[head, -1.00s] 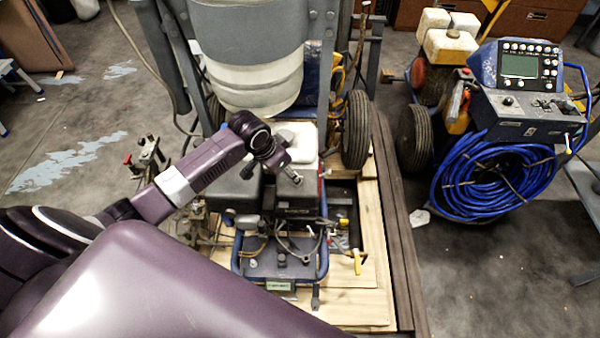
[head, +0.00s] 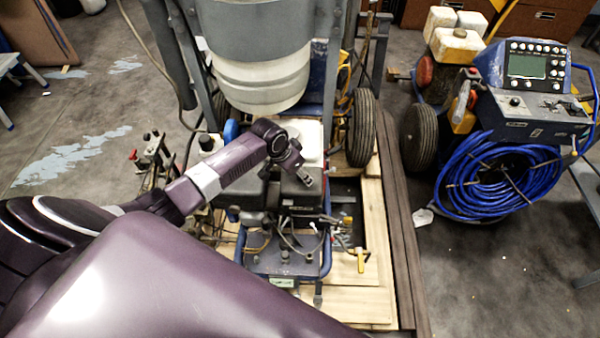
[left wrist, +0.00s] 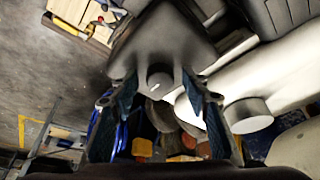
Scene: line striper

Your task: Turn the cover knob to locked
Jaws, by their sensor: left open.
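The line striper's engine has a dark cover (left wrist: 160,38) with a small round black knob (left wrist: 159,76) on it in the left wrist view. The knob sits between the far ends of my left gripper's two fingers (left wrist: 159,88), which are open. I cannot tell whether the fingers touch it. In the head view my left gripper (head: 303,177) is over the dark engine housing (head: 295,195), and the knob cannot be made out there. Any lock marking on the knob is too small to read. My right gripper is not in view.
A white tank (head: 262,80) stands behind the engine, with a black wheel (head: 361,128) to its right. A yellow-handled valve (head: 361,258) is near the wooden pallet (head: 345,300). A blue machine with coiled hose (head: 490,180) stands at right. Open floor lies at far left.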

